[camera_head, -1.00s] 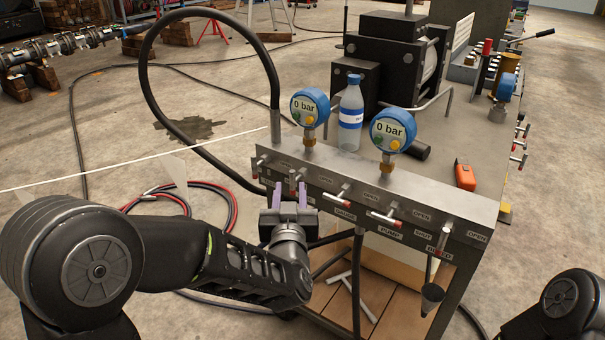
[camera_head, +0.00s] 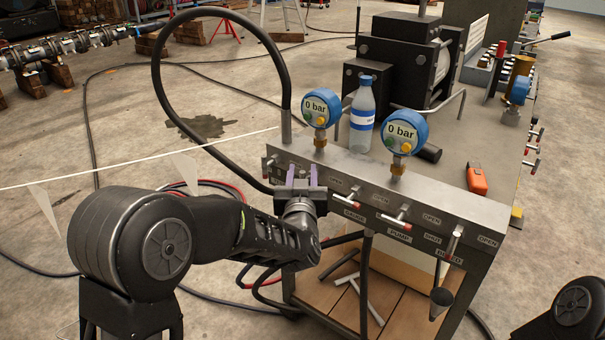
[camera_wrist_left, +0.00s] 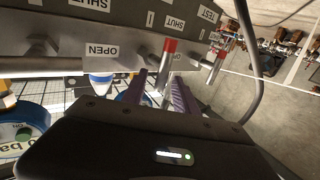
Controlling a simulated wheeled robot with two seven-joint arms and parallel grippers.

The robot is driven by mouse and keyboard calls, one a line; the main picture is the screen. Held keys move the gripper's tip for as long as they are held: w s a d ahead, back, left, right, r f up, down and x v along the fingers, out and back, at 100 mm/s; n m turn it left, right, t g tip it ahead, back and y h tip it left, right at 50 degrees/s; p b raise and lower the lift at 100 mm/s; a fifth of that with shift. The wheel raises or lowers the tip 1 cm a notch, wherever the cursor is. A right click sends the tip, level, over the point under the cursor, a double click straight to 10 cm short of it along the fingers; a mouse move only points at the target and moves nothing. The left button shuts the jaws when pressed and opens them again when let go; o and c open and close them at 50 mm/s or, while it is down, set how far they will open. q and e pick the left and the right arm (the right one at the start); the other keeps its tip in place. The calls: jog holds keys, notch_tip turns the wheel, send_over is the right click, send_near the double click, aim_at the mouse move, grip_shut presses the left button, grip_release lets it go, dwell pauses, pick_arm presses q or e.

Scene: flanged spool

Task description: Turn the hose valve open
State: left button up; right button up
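The valve panel (camera_head: 425,202) is a grey metal face with a row of red-tipped valve handles. My left gripper (camera_head: 302,176) is at its left part, fingers pointing at the panel. In the left wrist view, the purple fingers (camera_wrist_left: 160,92) stand apart on either side of a valve handle (camera_wrist_left: 168,58) with a red tip; I cannot tell if they touch it. This is the second handle from the panel's left end, its name label hidden. A neighbouring handle (camera_wrist_left: 217,66) lies near a TEST label. An OPEN label (camera_wrist_left: 103,53) also shows. My right gripper is out of view.
Two blue gauges (camera_head: 321,107) (camera_head: 402,131) reading 0 bar stand on the panel's top. A bottle (camera_head: 362,118) stands behind them. A black hose (camera_head: 160,90) loops up at left. Pump (camera_head: 398,215) and bleed (camera_head: 455,240) handles are to the right.

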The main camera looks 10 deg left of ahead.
pick_arm(q)
jog(key=shift+c, duration=0.3)
grip_shut()
dwell(0.3)
